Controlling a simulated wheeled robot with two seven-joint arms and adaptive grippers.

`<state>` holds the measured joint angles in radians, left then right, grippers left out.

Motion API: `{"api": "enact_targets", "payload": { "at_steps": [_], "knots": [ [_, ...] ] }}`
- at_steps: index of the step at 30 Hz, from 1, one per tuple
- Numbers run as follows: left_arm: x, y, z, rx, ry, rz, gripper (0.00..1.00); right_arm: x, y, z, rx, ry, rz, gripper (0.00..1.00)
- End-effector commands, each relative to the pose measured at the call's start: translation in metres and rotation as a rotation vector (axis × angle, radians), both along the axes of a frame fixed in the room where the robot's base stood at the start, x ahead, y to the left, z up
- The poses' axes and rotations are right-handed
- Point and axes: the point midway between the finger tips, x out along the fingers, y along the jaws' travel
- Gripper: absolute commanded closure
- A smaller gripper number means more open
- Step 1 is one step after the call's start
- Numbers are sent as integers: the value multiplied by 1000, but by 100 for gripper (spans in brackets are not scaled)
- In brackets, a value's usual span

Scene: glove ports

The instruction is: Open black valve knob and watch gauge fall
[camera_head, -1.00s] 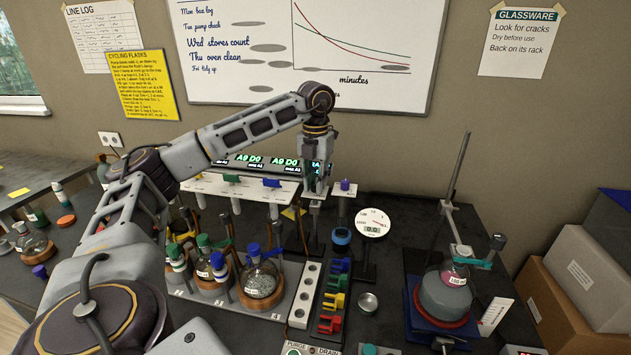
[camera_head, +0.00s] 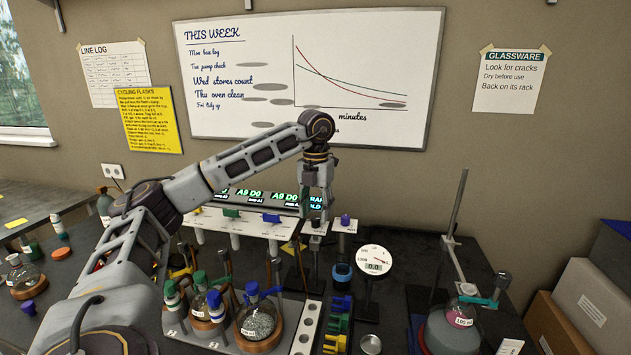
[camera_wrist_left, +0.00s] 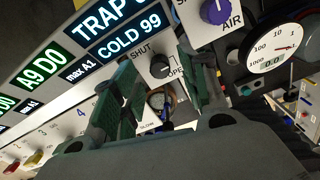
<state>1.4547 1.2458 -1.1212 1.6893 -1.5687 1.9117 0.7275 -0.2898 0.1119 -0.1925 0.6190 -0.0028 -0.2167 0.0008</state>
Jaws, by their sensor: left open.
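The black valve knob (camera_wrist_left: 160,66) shows in the left wrist view on a white panel, between the printed words SHUT and OPEN. Its pointer direction is too small to tell. My left gripper (camera_wrist_left: 168,85) is open, its green-grey fingers either side of the knob's near side; I cannot tell whether they touch it. In the head view the left gripper (camera_head: 317,215) points down at the panel's right part and hides the knob. The round white gauge (camera_head: 375,260) stands right of the panel; it also shows in the wrist view (camera_wrist_left: 276,46), its display apparently reading 0.0.
A purple AIR knob (camera_wrist_left: 215,12) sits close beside the black one. Green and blue valve knobs (camera_head: 271,218) lie left along the panel. Capped flasks (camera_head: 258,322) stand in front, below my arm. A stand with a flask (camera_head: 452,325) is at the right.

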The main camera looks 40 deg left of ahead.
Motion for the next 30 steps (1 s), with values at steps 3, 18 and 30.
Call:
{"api": "enact_targets", "payload": {
  "at_steps": [3, 18, 30],
  "knots": [
    [1, 0, 16, -2, -2, 1, 56, 1, 0, 0, 0, -1, 0, 60],
    [0, 0, 49, -1, 0, -1, 56, 2, 0, 0, 1, -2, -1, 60],
    [0, 0, 65, -1, -1, 1, 56, 2, 0, 0, 0, -2, 0, 60]
  ]
}}
